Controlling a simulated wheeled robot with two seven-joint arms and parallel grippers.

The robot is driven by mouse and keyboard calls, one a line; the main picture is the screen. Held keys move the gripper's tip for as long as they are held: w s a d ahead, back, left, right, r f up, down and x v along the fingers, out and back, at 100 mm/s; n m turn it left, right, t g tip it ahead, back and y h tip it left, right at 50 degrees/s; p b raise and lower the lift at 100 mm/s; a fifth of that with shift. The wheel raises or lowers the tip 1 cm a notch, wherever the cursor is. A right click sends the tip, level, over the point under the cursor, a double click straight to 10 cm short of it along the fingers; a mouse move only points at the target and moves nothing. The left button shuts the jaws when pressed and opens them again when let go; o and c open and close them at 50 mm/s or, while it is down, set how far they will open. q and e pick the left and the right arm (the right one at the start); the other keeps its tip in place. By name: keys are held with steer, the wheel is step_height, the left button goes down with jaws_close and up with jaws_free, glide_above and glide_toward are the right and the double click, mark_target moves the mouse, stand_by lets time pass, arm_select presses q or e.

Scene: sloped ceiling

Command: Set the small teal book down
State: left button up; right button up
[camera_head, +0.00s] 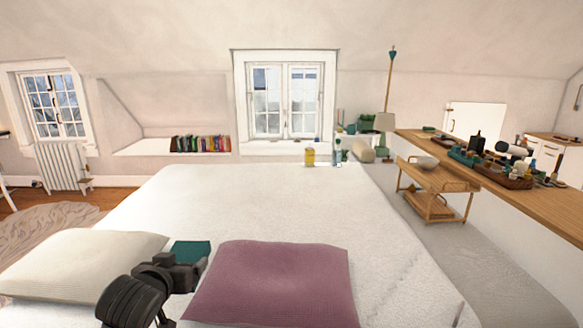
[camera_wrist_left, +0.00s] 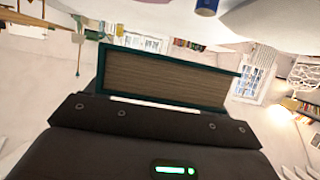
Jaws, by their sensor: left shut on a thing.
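The small teal book (camera_head: 191,250) is held by my left gripper (camera_head: 185,262), which is shut on it. In the head view the book's teal cover shows flat above the bed, between a white pillow and a mauve pillow. In the left wrist view the book (camera_wrist_left: 165,76) shows its page edges between teal covers, right against the dark gripper body. I cannot tell whether the book touches the bed (camera_head: 245,200). My right gripper is not in view.
A white pillow (camera_head: 80,262) lies left and a mauve pillow (camera_head: 275,284) right of my left gripper. The bed's middle is clear. A yellow item (camera_head: 310,157) stands at its far edge. A wooden counter (camera_head: 440,143) with several objects is at the right.

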mark_target(185, 258)
arm_select(q)
steer(key=s+d+r, duration=0.2)
steer(key=r, duration=0.1)
steer(key=s+d+r, duration=0.1)
steer(key=shift+s+r, duration=0.15)
steer(key=shift+r, duration=0.1)
steer(key=shift+r+p, duration=0.2)
steer(key=shift+p, duration=0.15)
steer(key=f, duration=0.3)
steer(key=s+f, duration=0.1)
steer(key=f, duration=0.2)
steer(key=shift+s+a, duration=0.15)
steer(key=shift+s, duration=0.05)
